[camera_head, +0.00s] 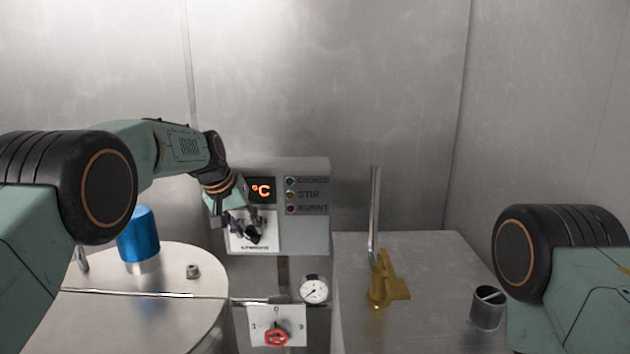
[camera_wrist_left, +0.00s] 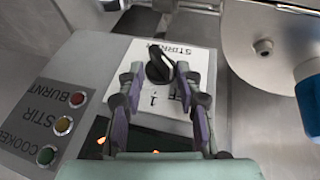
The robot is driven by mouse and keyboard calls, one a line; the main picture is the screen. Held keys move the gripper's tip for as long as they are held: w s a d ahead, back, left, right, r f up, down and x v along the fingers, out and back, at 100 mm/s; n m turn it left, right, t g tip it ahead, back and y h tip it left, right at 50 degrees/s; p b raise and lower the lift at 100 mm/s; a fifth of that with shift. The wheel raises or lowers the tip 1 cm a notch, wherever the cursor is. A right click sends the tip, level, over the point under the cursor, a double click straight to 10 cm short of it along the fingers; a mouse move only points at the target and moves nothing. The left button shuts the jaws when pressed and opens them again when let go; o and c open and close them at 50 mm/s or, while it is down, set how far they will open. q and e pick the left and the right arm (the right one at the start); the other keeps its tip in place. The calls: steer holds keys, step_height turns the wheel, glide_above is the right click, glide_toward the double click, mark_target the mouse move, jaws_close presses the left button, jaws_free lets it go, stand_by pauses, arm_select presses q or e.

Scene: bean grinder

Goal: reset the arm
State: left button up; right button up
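My left arm reaches in from the left to the grey control box (camera_head: 318,235). My left gripper (camera_head: 245,228) is in front of the white dial plate below the orange °C display (camera_head: 263,189). In the left wrist view, its two fingers (camera_wrist_left: 158,82) are spread apart. A black knob (camera_wrist_left: 160,66) on the white plate (camera_wrist_left: 150,103) shows between and just beyond the fingertips; I cannot tell whether they touch it. Of my right arm only a black and green joint shows at the right edge; its gripper is out of view.
A blue cylinder (camera_head: 138,236) stands on the round metal lid (camera_head: 150,280) at left. A red valve knob (camera_head: 277,335) and a gauge (camera_head: 313,289) sit below the box. A brass piece (camera_head: 388,284) and a dark cup (camera_head: 487,308) are on the right metal top (camera_head: 430,260).

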arm_select(q)
steer(key=y, duration=0.2)
steer(key=shift+d+m+y, duration=0.3)
steer(key=shift+d, duration=0.1)
steer(key=b+v, duration=0.2)
steer(key=v, duration=0.5)
steer(key=shift+s+r, duration=0.3)
arm_select(e)
steer(key=shift+s+f, duration=0.15)
steer(key=shift+f, duration=0.8)
arm_select(q)
steer(key=shift+s, duration=0.1)
arm_select(e)
steer(key=shift+s, duration=0.15)
